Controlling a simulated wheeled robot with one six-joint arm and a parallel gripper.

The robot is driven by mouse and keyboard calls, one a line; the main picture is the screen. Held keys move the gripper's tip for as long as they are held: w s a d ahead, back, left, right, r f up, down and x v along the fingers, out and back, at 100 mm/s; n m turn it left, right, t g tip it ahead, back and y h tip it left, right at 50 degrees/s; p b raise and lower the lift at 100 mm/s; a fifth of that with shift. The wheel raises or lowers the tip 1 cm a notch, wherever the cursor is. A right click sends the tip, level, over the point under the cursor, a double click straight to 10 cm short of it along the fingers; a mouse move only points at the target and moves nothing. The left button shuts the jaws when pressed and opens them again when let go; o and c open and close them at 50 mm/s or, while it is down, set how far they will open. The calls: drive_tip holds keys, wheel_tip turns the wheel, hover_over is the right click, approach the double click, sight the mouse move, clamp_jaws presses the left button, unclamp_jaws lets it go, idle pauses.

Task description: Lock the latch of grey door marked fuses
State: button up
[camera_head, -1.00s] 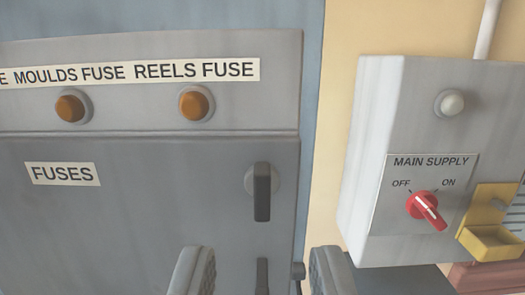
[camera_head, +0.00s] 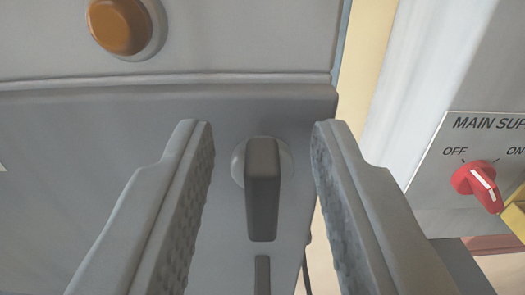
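The grey door (camera_head: 90,190) fills the lower left of the view. Its black latch handle (camera_head: 262,195) hangs vertically from a round grey base near the door's right edge. Only a sliver of the FUSES label shows at the left edge. My gripper (camera_head: 258,135) is open, one finger on each side of the latch, with clear gaps between the fingers and the handle. I cannot tell how far the fingertips are from the door face.
An orange lamp (camera_head: 120,25) sits on the panel above the door. At right stands the main supply box (camera_head: 400,120) with a red rotary switch (camera_head: 475,183) and part of a yellow bracket (camera_head: 516,214). A second dark upright part (camera_head: 262,275) is below the latch.

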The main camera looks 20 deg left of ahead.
drive_tip(key=shift+c, duration=0.4)
clamp_jaws()
drive_tip(key=shift+a+n, duration=0.1)
drive_tip(key=shift+n, duration=0.3)
drive_tip(key=n, duration=0.3)
drive_tip(key=a+n, duration=0.1)
drive_tip(key=n, duration=0.1)
drive_tip(key=shift+s+f+n, duration=0.2)
drive_tip(key=shift+n, duration=0.2)
drive_tip(key=n, duration=0.6)
drive_tip(key=shift+a+f, duration=0.25)
drive_tip(key=shift+f, duration=0.15)
drive_tip(key=n, duration=0.5)
drive_tip(key=shift+s+a+f, duration=0.1)
drive_tip(key=shift+f, duration=0.3)
drive_tip(key=shift+n, duration=0.3)
